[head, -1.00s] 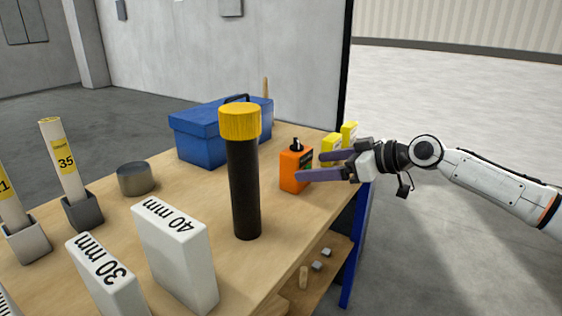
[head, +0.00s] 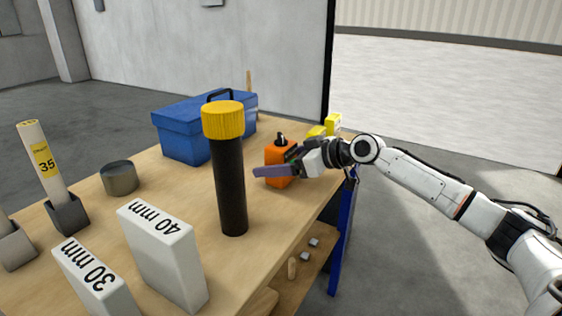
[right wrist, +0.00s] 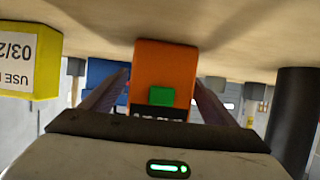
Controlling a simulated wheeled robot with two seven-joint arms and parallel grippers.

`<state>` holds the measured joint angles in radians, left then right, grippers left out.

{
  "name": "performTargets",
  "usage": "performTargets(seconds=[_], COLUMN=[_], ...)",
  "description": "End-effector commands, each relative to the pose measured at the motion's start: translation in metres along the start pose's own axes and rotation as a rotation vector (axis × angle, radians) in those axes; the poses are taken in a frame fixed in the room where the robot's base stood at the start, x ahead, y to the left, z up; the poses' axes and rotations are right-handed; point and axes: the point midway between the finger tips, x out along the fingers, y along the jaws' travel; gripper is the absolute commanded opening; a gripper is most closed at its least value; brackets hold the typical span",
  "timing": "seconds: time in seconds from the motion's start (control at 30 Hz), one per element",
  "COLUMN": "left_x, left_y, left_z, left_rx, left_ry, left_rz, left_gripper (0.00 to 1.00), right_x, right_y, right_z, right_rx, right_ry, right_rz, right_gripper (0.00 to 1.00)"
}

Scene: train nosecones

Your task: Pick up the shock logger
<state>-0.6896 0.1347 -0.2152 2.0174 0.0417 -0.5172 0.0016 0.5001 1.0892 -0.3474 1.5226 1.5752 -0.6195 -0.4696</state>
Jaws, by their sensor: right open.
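The shock logger, which I take to be the orange box with a black top (head: 279,152), stands near the right edge of the workbench. In the right wrist view the orange box (right wrist: 165,65) shows a green patch and a dark strip, upside down. My right gripper (head: 268,167) is open at the box, one purple finger across its near side. In the right wrist view the fingers of my right gripper (right wrist: 160,88) lie on either side of the box, apparently with small gaps. My left gripper is not in view.
A black cylinder with a yellow cap (head: 229,180) stands left of the box on the workbench (head: 120,205). A blue toolbox (head: 185,130) is behind. Yellow boxes (head: 333,122) stand beyond my right gripper. White 40 mm (head: 165,255) and 30 mm (head: 95,285) blocks are in front.

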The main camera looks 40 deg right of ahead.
Motion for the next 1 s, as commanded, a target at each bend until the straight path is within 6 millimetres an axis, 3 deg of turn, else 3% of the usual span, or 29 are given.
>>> performTargets(seconds=[0.2, 0.47, 0.77, 1.0], left_x=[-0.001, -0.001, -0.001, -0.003], left_y=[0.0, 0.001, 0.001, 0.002], left_z=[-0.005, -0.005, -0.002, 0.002], left_rx=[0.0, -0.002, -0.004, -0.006], left_ry=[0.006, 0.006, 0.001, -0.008], left_rz=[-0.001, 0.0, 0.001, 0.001], left_gripper=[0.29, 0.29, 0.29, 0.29], right_x=[0.025, 0.026, 0.026, 0.025], right_y=[-0.001, -0.001, -0.001, 0.0], right_z=[-0.002, 0.0, 0.0, -0.004], right_rx=[0.0, -0.001, -0.001, -0.002], right_ry=[0.001, 0.0, 0.0, 0.003], right_rz=[0.0, 0.0, 0.0, 0.001], right_gripper=[0.8, 0.79, 0.29, 0.29])
